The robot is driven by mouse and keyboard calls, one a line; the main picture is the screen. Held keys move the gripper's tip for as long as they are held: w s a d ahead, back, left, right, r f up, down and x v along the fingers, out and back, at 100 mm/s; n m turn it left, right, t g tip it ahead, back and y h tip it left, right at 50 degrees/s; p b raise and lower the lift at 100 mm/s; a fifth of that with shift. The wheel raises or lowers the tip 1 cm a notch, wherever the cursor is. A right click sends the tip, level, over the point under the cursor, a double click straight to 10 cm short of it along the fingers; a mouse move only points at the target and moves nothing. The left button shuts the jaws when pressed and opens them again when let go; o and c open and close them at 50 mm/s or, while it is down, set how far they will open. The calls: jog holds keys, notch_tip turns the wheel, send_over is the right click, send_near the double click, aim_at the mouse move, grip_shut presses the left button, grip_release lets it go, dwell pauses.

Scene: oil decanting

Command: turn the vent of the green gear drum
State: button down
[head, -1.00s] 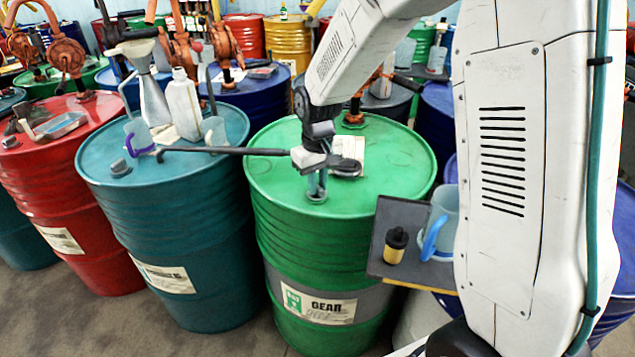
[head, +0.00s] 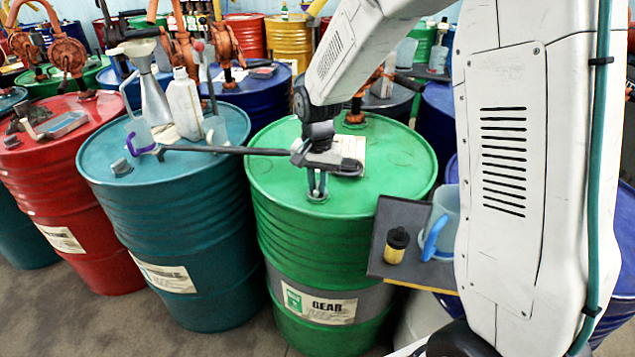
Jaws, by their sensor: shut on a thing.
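The green gear drum (head: 400,175) stands in the middle of the head view, with a "GEAR" label on its front. My gripper (head: 317,184) points down at the drum's top, near its front edge. Its fingers are shut on the small vent (head: 317,196), which they mostly hide. The drum appears upright and a pale paper lies on its top behind my gripper. My arm comes in from the upper right.
A dark bar (head: 225,150) reaches left from beside my gripper over the teal drum (head: 180,240). That drum carries a funnel (head: 155,100) and a pale bottle (head: 185,105). At right, a dark shelf (head: 385,235) holds a yellow-black filter (head: 396,245) and a blue-handled jug (head: 445,215).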

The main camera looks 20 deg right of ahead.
aim_at(317, 186)
jog(key=shift+m, duration=0.5)
jog(key=c, duration=1.4)
grip_release()
notch_tip(317, 186, up, 8)
jog(key=shift+f, duration=0.1)
